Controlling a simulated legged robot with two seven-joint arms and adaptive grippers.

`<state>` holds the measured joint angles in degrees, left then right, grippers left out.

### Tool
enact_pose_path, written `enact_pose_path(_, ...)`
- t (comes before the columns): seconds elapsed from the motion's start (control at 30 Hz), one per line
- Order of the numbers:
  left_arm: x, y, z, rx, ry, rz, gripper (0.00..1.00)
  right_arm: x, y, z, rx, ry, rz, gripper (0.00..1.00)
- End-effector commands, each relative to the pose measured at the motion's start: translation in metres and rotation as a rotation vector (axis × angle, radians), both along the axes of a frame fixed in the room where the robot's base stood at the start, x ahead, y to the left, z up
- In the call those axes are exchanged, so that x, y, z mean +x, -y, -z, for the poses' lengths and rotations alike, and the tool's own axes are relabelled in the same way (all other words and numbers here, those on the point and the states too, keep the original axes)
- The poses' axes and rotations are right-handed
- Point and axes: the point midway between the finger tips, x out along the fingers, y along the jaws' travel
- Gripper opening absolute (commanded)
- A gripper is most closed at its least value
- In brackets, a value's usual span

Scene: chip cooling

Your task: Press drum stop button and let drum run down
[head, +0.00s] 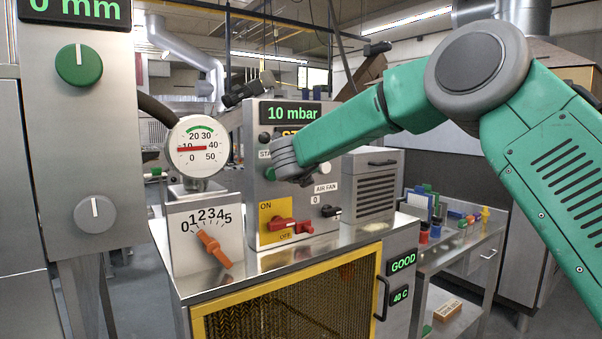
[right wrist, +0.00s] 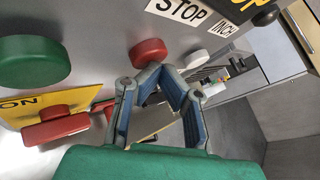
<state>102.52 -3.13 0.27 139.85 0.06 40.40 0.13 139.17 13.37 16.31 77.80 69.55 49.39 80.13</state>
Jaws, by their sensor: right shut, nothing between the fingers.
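The red stop button (right wrist: 148,53) shows in the right wrist view beneath a white STOP label (right wrist: 180,10). In the head view my right gripper (head: 283,172) is in front of the control panel (head: 257,213) and hides the red button. The right wrist view shows my right gripper (right wrist: 162,72) shut and empty, its fingertips at the lower edge of the red button; I cannot tell whether they touch it. My left gripper is not in view.
A green button (right wrist: 30,62) and a white button (right wrist: 197,58) flank the red one. Below are a red ON/OFF switch (head: 292,226) and an air fan knob (head: 330,211). A dial gauge (head: 199,146) and an orange pointer knob (head: 215,249) stand left, above the yellow-framed mesh guard (head: 285,305).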

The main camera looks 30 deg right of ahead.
Motion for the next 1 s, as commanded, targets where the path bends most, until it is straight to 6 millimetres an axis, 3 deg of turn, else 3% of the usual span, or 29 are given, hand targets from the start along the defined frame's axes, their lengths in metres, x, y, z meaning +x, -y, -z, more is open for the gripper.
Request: enact_pose_path(1.0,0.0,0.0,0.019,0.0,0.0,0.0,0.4,-0.02,0.001,0.0,0.0,0.001,0.0,0.0)
